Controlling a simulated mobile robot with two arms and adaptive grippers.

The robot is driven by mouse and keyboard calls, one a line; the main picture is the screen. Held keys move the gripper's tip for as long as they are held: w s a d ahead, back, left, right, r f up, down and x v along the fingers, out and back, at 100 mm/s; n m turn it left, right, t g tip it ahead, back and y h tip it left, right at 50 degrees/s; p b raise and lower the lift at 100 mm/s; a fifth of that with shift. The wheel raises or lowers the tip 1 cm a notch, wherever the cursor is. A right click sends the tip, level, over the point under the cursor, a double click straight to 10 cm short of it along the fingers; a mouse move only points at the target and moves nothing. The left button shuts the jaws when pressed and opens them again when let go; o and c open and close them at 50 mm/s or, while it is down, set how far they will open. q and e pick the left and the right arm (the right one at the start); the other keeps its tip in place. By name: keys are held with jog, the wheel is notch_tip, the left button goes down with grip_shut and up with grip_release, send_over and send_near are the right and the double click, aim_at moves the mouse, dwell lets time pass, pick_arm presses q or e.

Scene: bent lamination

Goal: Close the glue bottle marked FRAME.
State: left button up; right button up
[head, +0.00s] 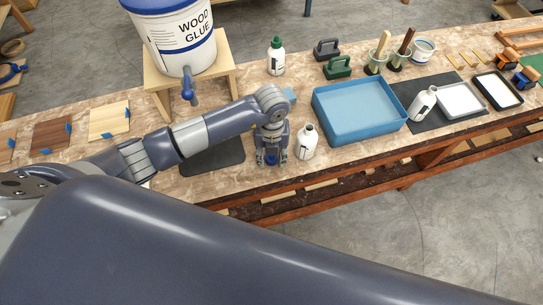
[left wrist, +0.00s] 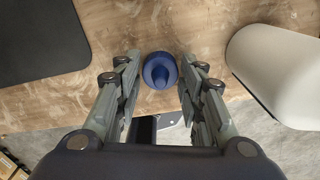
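A white bottle (head: 306,145) with a dark label stands upright on the bench; no coloured cap shows on its neck, and I cannot read its marking. In the left wrist view a white rounded body (left wrist: 280,75) at the right appears to be this bottle. A blue cap (left wrist: 160,70) sits on the bench top near its front edge. My left gripper (head: 271,158) points down over the cap, just left of the bottle. In the left wrist view its fingers (left wrist: 159,75) are open on either side of the cap, with gaps showing. My right gripper is not in view.
A green-capped bottle (head: 276,60) stands behind. Another white bottle (head: 423,104) leans or lies by a white tray (head: 461,101). A blue tray (head: 335,133) is to the right. A WOOD GLUE bucket (head: 178,45) sits on a wooden stand. A dark mat (head: 212,160) lies left of my gripper.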

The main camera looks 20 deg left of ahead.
aim_at(272, 156)
pick_arm(q)
jog(key=shift+c, duration=1)
notch_tip(272, 156, up, 9)
jog(key=shift+r+b, duration=0.1)
jog(key=shift+b, duration=1.1)
jog(key=shift+r, duration=0.45)
